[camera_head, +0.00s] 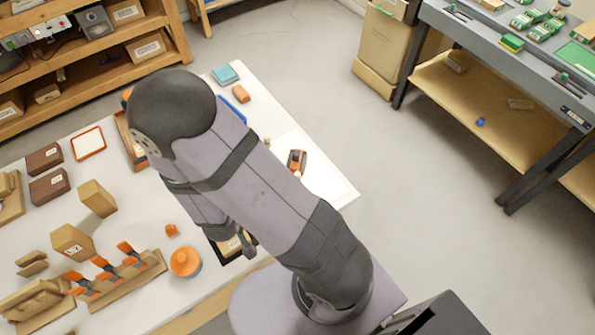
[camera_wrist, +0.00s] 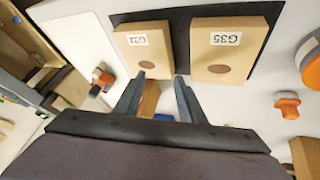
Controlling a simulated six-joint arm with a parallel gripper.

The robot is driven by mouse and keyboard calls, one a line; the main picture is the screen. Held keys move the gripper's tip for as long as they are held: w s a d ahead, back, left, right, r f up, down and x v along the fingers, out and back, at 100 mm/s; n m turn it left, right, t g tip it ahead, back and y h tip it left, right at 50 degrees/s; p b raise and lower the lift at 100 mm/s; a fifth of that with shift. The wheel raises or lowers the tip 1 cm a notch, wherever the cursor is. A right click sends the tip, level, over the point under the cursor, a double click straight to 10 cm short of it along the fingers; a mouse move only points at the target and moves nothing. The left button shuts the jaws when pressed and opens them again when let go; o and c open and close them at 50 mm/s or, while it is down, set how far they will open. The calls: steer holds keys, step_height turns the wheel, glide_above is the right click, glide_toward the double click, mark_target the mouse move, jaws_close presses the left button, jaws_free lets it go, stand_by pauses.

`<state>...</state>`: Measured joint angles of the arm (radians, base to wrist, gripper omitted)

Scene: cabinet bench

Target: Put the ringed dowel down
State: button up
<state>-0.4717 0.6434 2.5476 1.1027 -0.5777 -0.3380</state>
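My gripper (camera_wrist: 160,77) shows in the wrist view with its two dark fingers apart and a clear gap between the tips. An orange-brown piece (camera_wrist: 150,98) with blue below it shows in that gap. It does not fill the gap, and I cannot tell whether it is the ringed dowel. Two wooden blocks, labelled G22 (camera_wrist: 139,42) and G35 (camera_wrist: 228,45), lie beyond the fingertips on a dark mat (camera_wrist: 180,28). Each has a brown round spot near its closer edge. In the head view my arm hides the gripper and most of the mat.
A rack with orange-handled tools (camera_head: 130,280) and several boxes occupy the table's left side.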

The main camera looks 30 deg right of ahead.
mark_target(296, 176)
steer(key=d+h, duration=0.1)
steer(key=s+d+m+h+b, duration=0.1)
steer(key=d, duration=0.1)
steer(key=d+m+h, duration=0.1)
steer(key=d, duration=0.1)
steer(key=shift+s+f+t, duration=0.15)
steer(key=shift+f+t, duration=0.15)
steer(key=shift+f, duration=0.05)
steer(key=d+m+t+h+b, duration=0.1)
steer(key=d+m+h+b, duration=0.2)
steer(key=d+m, duration=0.1)
steer(key=shift+s+d+f+m, duration=0.1)
steer(key=shift+d+m, duration=0.25)
steer(key=shift+m, duration=0.05)
steer(key=shift+d+r+m+t+h+b, duration=0.35)
steer(key=shift+d+m+t+h, duration=0.15)
steer(key=shift+m, duration=0.1)
steer(key=shift+x, duration=1.05)
steer(key=shift+p, duration=0.3)
steer(key=shift+p+x, duration=1)
steer(key=shift+x, duration=1.6)
steer(key=shift+a+f, duration=0.1)
jaws_close()
